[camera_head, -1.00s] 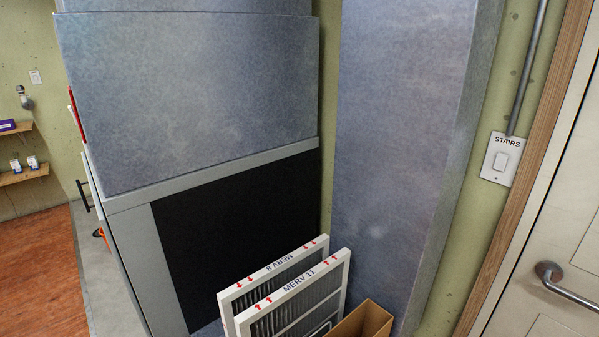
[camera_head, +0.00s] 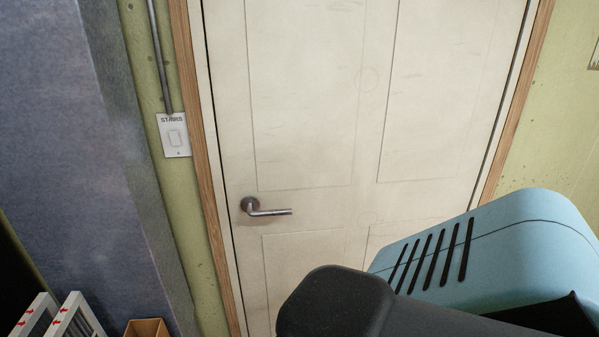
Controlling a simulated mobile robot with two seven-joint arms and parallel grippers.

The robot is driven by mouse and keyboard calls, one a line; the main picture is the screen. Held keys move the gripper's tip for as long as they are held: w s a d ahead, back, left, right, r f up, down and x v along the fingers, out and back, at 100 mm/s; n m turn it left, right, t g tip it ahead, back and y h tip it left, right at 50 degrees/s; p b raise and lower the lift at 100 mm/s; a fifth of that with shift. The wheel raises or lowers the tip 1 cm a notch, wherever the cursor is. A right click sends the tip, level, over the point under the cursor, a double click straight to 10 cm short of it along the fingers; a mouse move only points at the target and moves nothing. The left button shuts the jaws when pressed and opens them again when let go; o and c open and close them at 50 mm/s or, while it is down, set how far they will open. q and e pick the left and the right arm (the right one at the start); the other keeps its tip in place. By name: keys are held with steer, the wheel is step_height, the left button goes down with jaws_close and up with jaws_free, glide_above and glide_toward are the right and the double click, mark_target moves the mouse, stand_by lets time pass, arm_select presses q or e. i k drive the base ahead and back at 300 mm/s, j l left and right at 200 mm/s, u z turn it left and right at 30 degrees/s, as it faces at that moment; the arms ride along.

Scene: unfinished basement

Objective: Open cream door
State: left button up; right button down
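The cream door (camera_head: 310,110) stands shut in its wooden frame, in the middle of the head view. Its metal lever handle (camera_head: 268,210) sits near the door's left edge and points right, level. A dark and light-blue part, which looks like my own arm, covers the lower right of the view and hides the door's lower right. Neither gripper's fingers show.
A grey metal duct (camera_head: 75,130) stands left of the door. A light switch marked STAIRS (camera_head: 174,135) is on the green wall between them. White-framed filters (camera_head: 70,318) and a cardboard box (camera_head: 147,328) stand at the lower left.

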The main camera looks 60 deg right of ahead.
mark_target(348, 130)
steer(key=l+z, duration=0.15)
steer(key=z, duration=2)
